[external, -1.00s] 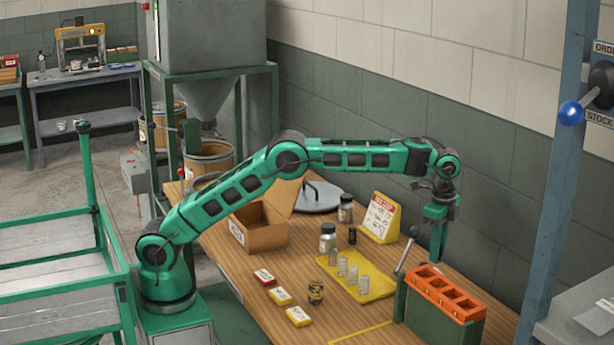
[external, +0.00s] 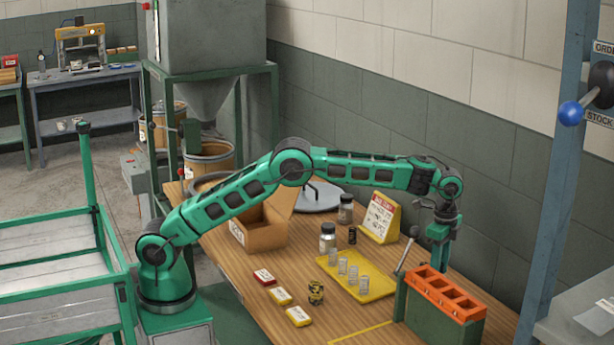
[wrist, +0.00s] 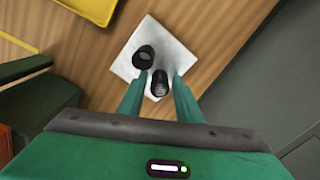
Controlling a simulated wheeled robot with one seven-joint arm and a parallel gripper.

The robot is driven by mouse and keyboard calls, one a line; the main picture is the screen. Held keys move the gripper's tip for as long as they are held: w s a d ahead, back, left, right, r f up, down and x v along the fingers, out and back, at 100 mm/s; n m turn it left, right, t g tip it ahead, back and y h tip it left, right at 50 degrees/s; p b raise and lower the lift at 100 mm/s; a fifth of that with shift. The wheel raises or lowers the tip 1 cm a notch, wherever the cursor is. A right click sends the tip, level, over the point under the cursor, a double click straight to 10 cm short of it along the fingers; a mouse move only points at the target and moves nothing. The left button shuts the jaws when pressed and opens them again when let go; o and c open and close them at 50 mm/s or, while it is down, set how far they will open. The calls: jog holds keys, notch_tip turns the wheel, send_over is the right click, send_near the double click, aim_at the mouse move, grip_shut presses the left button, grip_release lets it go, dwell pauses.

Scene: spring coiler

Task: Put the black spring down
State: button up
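My gripper (wrist: 160,80) points down over the wooden table in the wrist view, with its two green fingers apart. A dark coiled spring (wrist: 160,84) shows between the fingers. Narrow gaps seem to lie on both sides of it, and I cannot tell whether the fingers touch it. A second dark round piece (wrist: 144,57) shows just beyond the left fingertip, over a pale square sheet (wrist: 185,58). In the external view my gripper (external: 437,262) hangs at the right of the table; its fingertips are partly hidden and no spring can be made out there.
An orange compartmented tray (external: 447,292) on a green box stands just in front of my gripper. A lever (external: 405,257) rises beside it. A yellow tray (external: 375,288) with several pale coils lies left. A yellow-white sign (external: 380,217) stands behind.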

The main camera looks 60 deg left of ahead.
jog(key=shift+o, duration=0.3)
jog(key=shift+r, duration=0.1)
notch_tip(320, 180, up, 12)
jog(key=s+a+r+n, duration=0.2)
jog(key=s+a+r, duration=0.4)
jog(key=s+a, duration=0.1)
jog(key=s+a+r+n, duration=0.1)
jog(key=s+a, duration=0.3)
jog(key=s, duration=0.3)
jog(key=s+a+r, duration=0.1)
jog(key=s+a, duration=0.3)
jog(key=s, duration=0.3)
jog(key=s+a+f+n, duration=0.1)
jog(key=s+a+f, duration=0.3)
jog(key=s, duration=0.6)
jog(key=s+a+f+n, duration=0.1)
jog(key=s+a+f, duration=0.4)
jog(key=s, duration=0.5)
jog(key=s+a+f+n, duration=0.2)
jog(key=s+a+f, duration=0.2)
jog(key=s, duration=0.6)
jog(key=shift+s+a+f, duration=0.15)
jog(key=shift+a+f, duration=0.25)
jog(key=shift+f, duration=0.5)
